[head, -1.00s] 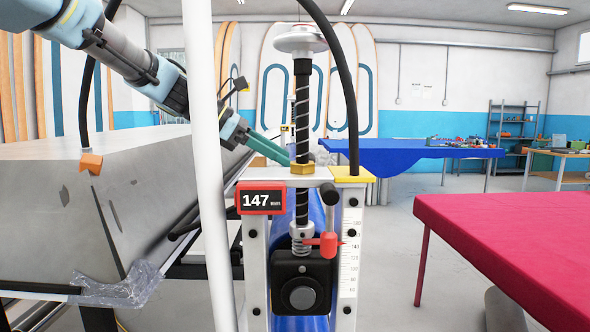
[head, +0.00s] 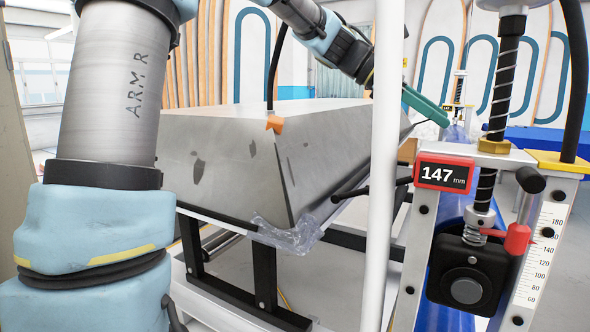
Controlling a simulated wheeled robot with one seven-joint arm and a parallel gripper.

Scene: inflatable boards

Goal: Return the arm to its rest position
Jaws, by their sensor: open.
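My arm is in the head view, with a thick grey and light-blue link at the left and the forearm reaching across the top. My gripper (head: 430,107) points right and down, its green fingers showing just past the white pole (head: 383,165). The fingers are empty and hang near the right end of the large grey block (head: 225,150), short of the threaded column. The pole hides part of the wrist. I cannot see whether the fingers touch anything.
A press frame with a threaded column (head: 502,85), a red display reading 147 mm (head: 444,173) and a black knob unit (head: 468,283) stands at the right. Crumpled clear film (head: 287,234) hangs on the grey block's corner. Boards stand along the back wall.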

